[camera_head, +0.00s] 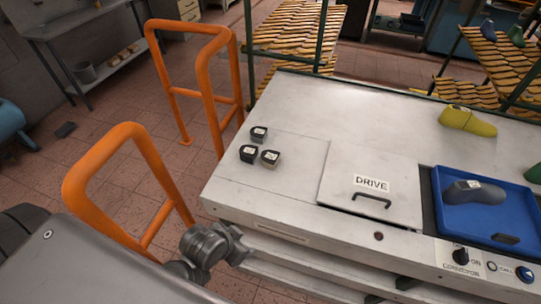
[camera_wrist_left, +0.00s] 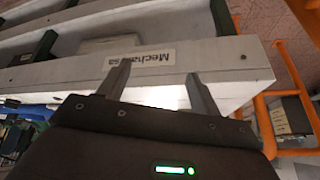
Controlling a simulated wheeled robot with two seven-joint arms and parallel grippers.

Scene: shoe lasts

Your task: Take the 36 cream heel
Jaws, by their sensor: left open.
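Three small dark heel-like pieces with white labels stand close together on the left of the bench top: a back one (camera_head: 259,134), a left one (camera_head: 249,153) and a right one (camera_head: 270,158). The numbers on their labels are too small to read, and I cannot tell which is the cream one. My left gripper (camera_head: 238,244) is low in front of the bench's left front corner, apart from the pieces. In the left wrist view its two fingers (camera_wrist_left: 158,72) are spread with nothing between them, facing a pale bench side. My right gripper is not in view.
The bench has a DRIVE lid (camera_head: 371,184), a blue tray (camera_head: 440,185) holding a dark shoe last (camera_head: 475,191), and a yellow last (camera_head: 467,121) behind. Orange rails (camera_head: 130,135) stand left of the bench. The bench top around the three pieces is clear.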

